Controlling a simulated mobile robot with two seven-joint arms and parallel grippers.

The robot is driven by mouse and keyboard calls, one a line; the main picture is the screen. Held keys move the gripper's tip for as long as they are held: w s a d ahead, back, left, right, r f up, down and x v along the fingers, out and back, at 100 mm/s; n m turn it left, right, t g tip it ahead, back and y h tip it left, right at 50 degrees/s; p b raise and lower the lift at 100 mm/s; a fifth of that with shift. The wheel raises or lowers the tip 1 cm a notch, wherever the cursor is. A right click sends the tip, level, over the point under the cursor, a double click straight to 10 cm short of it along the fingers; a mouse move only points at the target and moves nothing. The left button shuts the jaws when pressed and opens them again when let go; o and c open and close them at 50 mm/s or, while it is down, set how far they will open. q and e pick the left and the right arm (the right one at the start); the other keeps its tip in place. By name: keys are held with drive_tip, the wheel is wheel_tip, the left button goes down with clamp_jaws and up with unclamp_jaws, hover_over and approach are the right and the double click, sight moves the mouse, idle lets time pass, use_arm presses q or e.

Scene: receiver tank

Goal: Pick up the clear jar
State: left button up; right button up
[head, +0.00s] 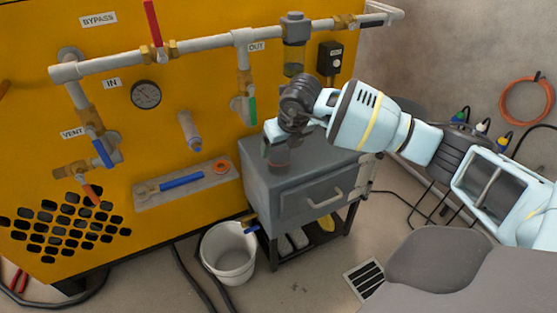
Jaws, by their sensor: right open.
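A small see-through jar (279,158) with a reddish-brown band near its bottom appears to stand upright on the top of the grey cabinet, near its left side. My right gripper (276,147) is open and points down at the jar, hiding its upper part. The fingers seem to be around or just in front of the jar; I cannot tell whether they touch it. My left gripper is not in view.
The grey cabinet (262,187) stands against the yellow panel (205,80). Above the gripper hangs a filter with a clear bowl (294,68). A ledge (150,200) with a blue-handled tool is at left. A white bucket (228,262) stands on the floor.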

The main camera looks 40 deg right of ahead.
drive_tip(key=x, duration=0.1)
drive_tip(key=b+x, duration=0.1)
drive_tip(key=x, duration=0.1)
drive_tip(key=b+x, duration=0.1)
drive_tip(key=x, duration=0.1)
drive_tip(key=shift+s+a+f, duration=0.2)
drive_tip(key=shift+r, duration=0.1)
drive_tip(key=shift+c, duration=0.7)
drive_tip(key=c, duration=1)
